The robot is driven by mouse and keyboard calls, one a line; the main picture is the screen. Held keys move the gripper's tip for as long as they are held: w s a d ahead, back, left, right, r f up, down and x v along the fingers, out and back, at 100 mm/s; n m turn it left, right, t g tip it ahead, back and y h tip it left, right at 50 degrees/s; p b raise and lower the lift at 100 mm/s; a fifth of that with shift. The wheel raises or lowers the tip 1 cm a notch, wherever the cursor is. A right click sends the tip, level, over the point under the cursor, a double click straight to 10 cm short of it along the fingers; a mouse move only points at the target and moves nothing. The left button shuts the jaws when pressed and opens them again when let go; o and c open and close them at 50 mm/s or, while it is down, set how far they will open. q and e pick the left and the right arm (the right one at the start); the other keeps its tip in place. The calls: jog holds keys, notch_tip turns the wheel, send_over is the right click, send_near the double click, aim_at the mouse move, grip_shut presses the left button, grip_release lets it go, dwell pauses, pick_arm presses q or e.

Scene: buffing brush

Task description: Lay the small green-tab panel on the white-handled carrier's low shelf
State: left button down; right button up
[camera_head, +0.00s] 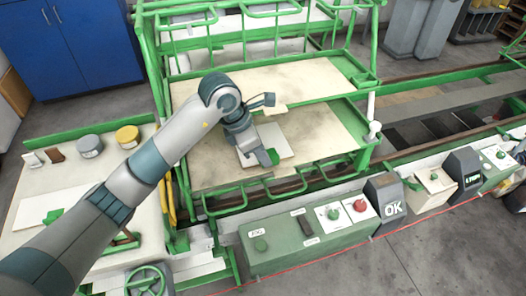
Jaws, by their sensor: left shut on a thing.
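The small panel (282,138) is a pale thin plate with a green tab (273,156) at its near edge. My left gripper (262,157) reaches down from the left and is shut on the panel near that tab, partly covering it. The panel is over the low shelf (212,166) of the green-framed carrier; I cannot tell whether it touches the shelf. The carrier has a white knobbed handle (375,128) on its right side. Its upper shelf (300,82) lies behind and above. My right gripper is not in view.
A left bench (95,185) holds a larger pale panel (50,203) with a green tab, a grey tin (89,146) and a yellow tin (128,137). Green rails (305,180) edge the low shelf's front. A green control box (305,237) stands in front.

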pick_arm(q)
jog(key=shift+f, duration=0.15)
jog(key=shift+f+b, duration=0.1)
jog(key=shift+b, duration=0.2)
jog(key=c, duration=1.9)
grip_release()
jog(key=shift+o, duration=0.2)
jog(key=shift+r, duration=0.2)
jog(key=shift+r, duration=0.1)
jog(key=shift+a+r, duration=0.2)
jog(key=shift+r, duration=0.1)
jog(key=b+v, duration=0.4)
jog(key=v, duration=0.7)
jog(key=shift+b, duration=0.4)
